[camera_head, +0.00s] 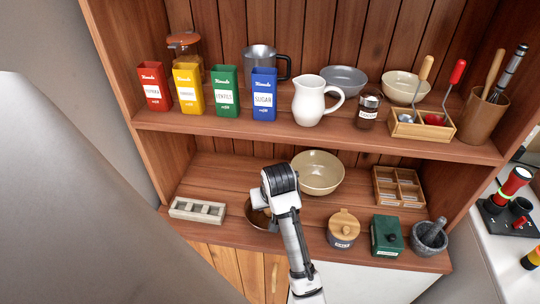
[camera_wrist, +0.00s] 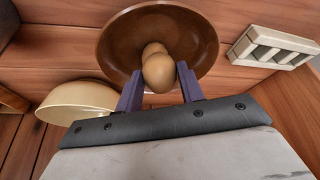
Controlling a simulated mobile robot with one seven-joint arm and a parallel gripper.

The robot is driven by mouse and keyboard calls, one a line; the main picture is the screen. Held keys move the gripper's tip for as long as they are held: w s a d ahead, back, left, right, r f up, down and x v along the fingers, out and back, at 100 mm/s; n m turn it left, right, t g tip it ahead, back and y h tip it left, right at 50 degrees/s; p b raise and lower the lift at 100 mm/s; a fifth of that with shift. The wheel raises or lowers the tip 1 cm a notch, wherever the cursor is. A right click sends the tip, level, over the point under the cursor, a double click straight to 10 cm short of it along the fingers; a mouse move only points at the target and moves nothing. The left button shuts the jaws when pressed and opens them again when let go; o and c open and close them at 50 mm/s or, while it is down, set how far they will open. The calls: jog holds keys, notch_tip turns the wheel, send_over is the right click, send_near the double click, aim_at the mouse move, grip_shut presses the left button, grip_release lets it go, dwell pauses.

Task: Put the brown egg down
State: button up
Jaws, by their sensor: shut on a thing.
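The brown egg (camera_wrist: 159,73) sits between the two purple fingers of my gripper (camera_wrist: 160,80) in the wrist view, and the gripper is shut on it. Another brown egg (camera_wrist: 153,49) shows partly behind it, over the inside of a round brown bowl (camera_wrist: 120,45). The held egg lines up with the bowl; I cannot tell its height or whether it touches the other egg. In the head view, my arm hides the fingers, both eggs and most of the brown bowl (camera_head: 254,217) on the lower shelf.
A pale divided tray (camera_head: 198,209) lies left of the brown bowl. A cream bowl (camera_head: 317,173) stands behind to the right. A lidded jar (camera_head: 343,229), green box (camera_head: 386,236) and mortar (camera_head: 429,238) stand right. The upper shelf (camera_head: 200,124) overhangs the back.

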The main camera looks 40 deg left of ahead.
jog(key=o, duration=0.7)
jog(key=shift+f, duration=0.1)
jog(key=shift+c, duration=0.2)
jog(key=shift+s+r, duration=0.1)
jog(key=shift+r, duration=0.55)
jog(key=p+v, duration=0.2)
jog(key=v, duration=0.9)
jog(key=shift+d, duration=0.15)
jog(key=shift+s, duration=0.1)
